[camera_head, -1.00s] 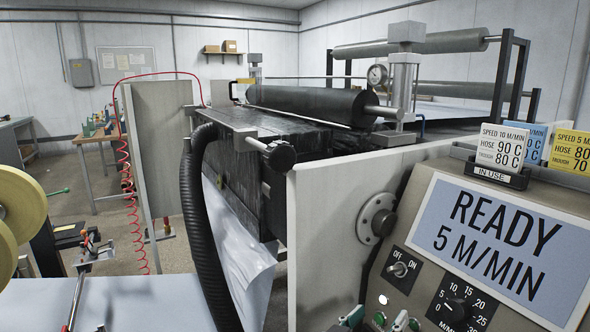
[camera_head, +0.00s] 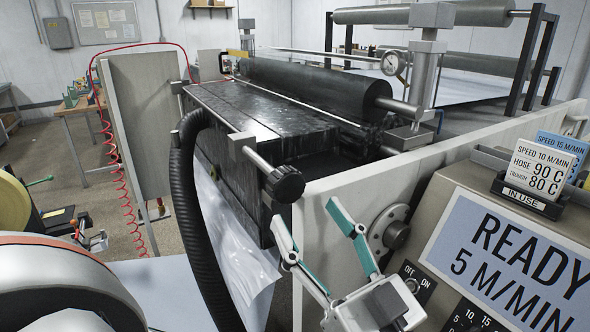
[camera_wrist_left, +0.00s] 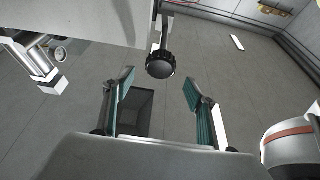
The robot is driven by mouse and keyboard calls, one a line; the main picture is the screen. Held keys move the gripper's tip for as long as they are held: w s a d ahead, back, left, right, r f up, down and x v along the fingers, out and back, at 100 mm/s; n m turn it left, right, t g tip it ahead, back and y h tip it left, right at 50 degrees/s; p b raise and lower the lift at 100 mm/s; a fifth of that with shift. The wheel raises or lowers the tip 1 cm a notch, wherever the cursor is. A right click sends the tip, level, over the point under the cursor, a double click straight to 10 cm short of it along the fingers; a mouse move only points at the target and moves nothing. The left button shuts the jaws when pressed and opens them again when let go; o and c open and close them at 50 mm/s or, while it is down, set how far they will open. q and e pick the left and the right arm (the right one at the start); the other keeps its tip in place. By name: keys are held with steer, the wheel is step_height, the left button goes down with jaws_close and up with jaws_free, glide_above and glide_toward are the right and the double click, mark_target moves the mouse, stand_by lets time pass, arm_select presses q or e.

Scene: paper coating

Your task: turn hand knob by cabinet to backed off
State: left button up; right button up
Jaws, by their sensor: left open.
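The black hand knob (camera_head: 284,184) sits on the end of a metal shaft at the near corner of the dark coating trough (camera_head: 255,120), just left of the light cabinet panel (camera_head: 330,182). My left gripper (camera_head: 304,213) is open and empty, below and slightly right of the knob, in front of the panel. Its teal-padded fingers are spread and apart from the knob. In the left wrist view the knob (camera_wrist_left: 160,65) is round and ribbed, beyond the gap between the open fingertips (camera_wrist_left: 158,80). My right gripper is not in view.
A black corrugated hose (camera_head: 190,215) hangs left of the knob, with a white sheet (camera_head: 232,240) beside it. A round flange with a grey knob (camera_head: 390,232) and the control console (camera_head: 450,215), reading READY 5 M/MIN, stand close on the right. A roller (camera_head: 310,88) lies behind.

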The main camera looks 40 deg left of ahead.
mark_target(291, 190)
arm_select(q)
steer(key=p+x, duration=0.2)
steer(key=x, duration=0.5)
steer(key=shift+a+r+p, duration=0.15)
steer(key=shift+a+p, duration=0.15)
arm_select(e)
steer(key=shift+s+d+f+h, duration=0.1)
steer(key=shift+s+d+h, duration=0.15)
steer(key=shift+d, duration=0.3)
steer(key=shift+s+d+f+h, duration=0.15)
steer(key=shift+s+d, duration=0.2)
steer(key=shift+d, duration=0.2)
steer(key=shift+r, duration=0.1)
arm_select(q)
steer(key=c, duration=1.1)
